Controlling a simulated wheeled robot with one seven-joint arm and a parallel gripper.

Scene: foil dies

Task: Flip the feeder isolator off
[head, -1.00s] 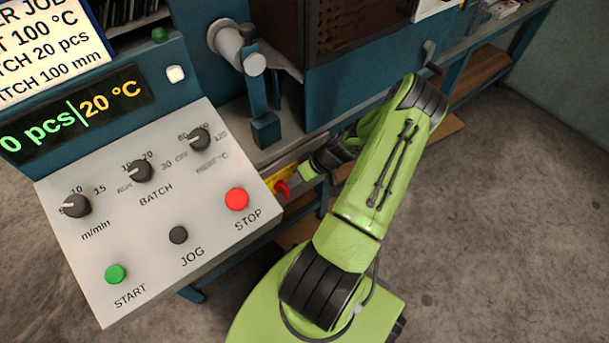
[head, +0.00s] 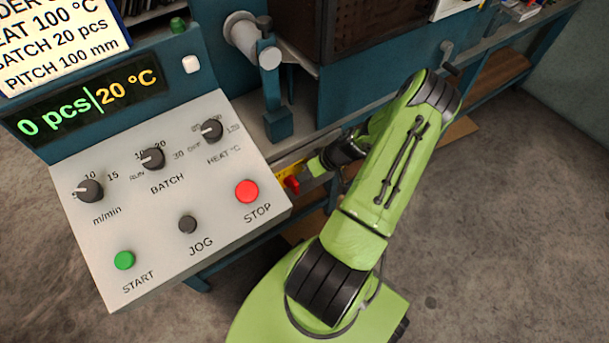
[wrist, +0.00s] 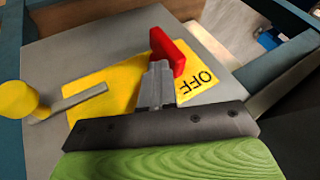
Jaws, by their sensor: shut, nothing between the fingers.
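The feeder isolator is a red handle (wrist: 167,50) on a yellow plate (wrist: 108,85) fixed to a grey box (wrist: 75,45). The plate's OFF label (wrist: 195,85) shows to the right of the handle in the wrist view. In the head view the red handle (head: 292,184) shows just left of my gripper (head: 314,170). In the wrist view my gripper (wrist: 158,72) is shut with its fingertips at the lower part of the red handle, nothing between them. I cannot tell whether they touch it. The handle's pivot is hidden behind the fingers.
Bare floor (head: 510,210) lies to the right.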

